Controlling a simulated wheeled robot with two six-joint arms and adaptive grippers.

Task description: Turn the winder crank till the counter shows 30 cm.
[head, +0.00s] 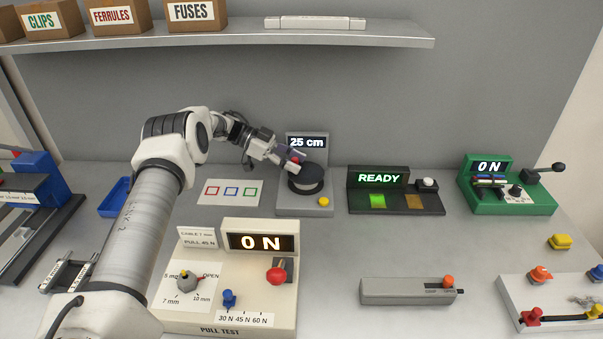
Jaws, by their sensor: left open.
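The winder (313,205) is a grey unit at the back middle of the bench, with a black round drum (306,183) on top. Its counter (306,142) reads 25 cm. A yellow button (323,201) sits at its front right. The crank's red knob (295,159) shows in part, at the fingers of my left gripper (294,160). The gripper is open around or beside the knob; I cannot tell which, or whether they touch. The rest of the crank is hidden. My right gripper is out of view.
The READY unit (395,205) stands just right of the winder. A card with three coloured squares (230,198) lies to its left. A shelf (240,41) with boxes overhangs the back.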

